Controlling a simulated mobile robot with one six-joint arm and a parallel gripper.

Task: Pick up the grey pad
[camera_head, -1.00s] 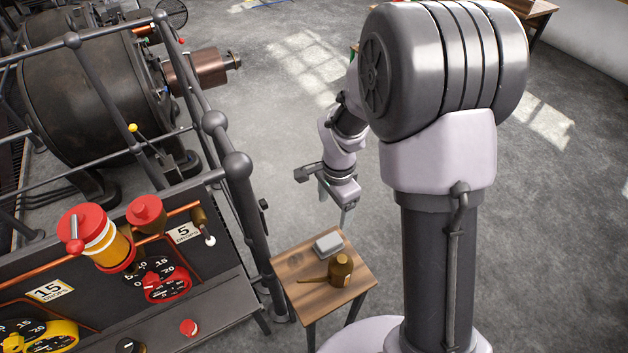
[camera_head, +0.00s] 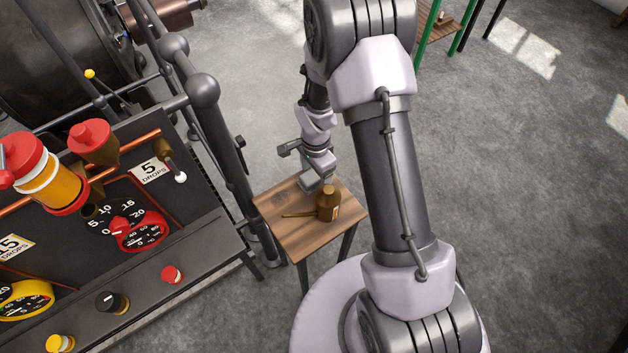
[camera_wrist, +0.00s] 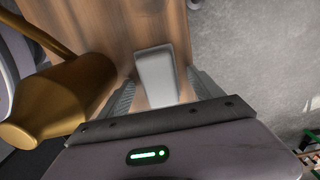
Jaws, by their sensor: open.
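The grey pad (camera_wrist: 156,75) is a small pale block lying on the wooden stool (camera_head: 290,232), near its far edge. In the wrist view it lies between my two open fingers, with its lower end hidden behind the gripper body. My gripper (camera_wrist: 163,92) is open around the pad; I cannot tell whether either finger touches it. In the head view my gripper (camera_head: 312,182) is low over the far part of the stool and covers much of the pad.
A brass oil can (camera_head: 328,203) with a long spout stands on the stool close to the pad; it looms beside my left finger in the wrist view (camera_wrist: 65,98). A dark control panel (camera_head: 200,262) with railing stands left. Open floor lies right.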

